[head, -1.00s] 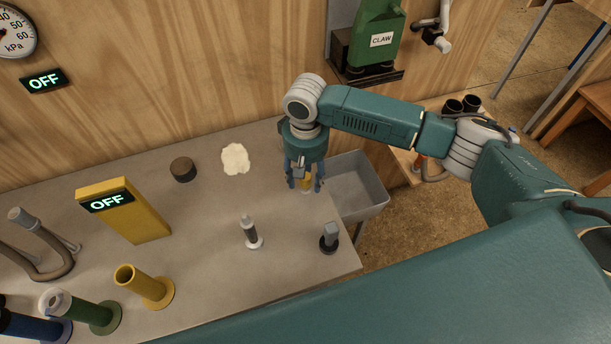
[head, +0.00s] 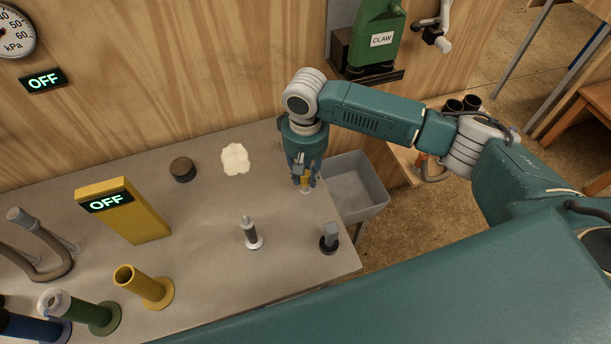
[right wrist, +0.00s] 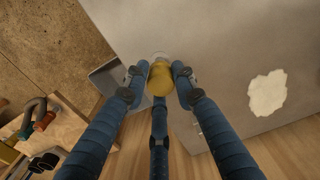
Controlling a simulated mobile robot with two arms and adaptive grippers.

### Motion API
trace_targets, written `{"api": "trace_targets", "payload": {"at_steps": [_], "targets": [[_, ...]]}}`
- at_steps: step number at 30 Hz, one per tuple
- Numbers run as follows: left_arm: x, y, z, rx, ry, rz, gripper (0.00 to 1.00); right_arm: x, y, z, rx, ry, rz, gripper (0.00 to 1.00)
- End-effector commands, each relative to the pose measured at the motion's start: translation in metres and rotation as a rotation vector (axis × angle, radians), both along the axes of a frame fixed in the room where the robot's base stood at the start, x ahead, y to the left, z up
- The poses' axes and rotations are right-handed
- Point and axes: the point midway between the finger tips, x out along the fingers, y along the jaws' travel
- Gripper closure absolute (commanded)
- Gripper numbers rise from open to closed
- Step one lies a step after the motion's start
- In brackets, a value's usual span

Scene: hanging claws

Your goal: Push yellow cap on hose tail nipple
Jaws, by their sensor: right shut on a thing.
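My right gripper (head: 304,184) points down at the back right of the grey table. In the right wrist view its blue fingers (right wrist: 159,82) are closed around the yellow cap (right wrist: 160,77). The cap is mostly hidden by the fingers in the head view. A pale round part (right wrist: 161,55) shows just past the cap in the wrist view; I cannot tell whether it touches the cap or is the hose tail nipple. Two small upright fittings stand nearer the front: a grey and black one on a white base (head: 250,233), and one on a black base (head: 329,238). My left gripper is not in view.
A grey bin (head: 358,188) hangs beside the table's right edge. A yellow block with an OFF display (head: 140,222), a yellow tube (head: 143,286), a dark puck (head: 183,169) and a white patch (head: 235,159) are to the left. The wooden wall is close behind.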

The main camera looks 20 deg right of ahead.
Motion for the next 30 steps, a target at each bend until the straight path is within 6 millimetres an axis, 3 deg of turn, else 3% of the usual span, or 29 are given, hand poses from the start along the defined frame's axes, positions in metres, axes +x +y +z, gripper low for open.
{"api": "trace_targets", "payload": {"at_steps": [5,15,21,30], "targets": [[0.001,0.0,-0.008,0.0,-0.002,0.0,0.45,0.001,0.001,0.031,0.002,-0.005,0.003,0.89],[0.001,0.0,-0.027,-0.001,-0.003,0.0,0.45,0.001,0.001,0.128,0.002,-0.006,0.002,0.89],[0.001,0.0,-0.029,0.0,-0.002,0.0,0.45,0.001,0.0,0.171,-0.002,-0.004,0.001,0.89],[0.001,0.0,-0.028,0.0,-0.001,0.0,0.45,0.0,0.0,0.188,-0.001,0.0,0.0,0.89]]}}
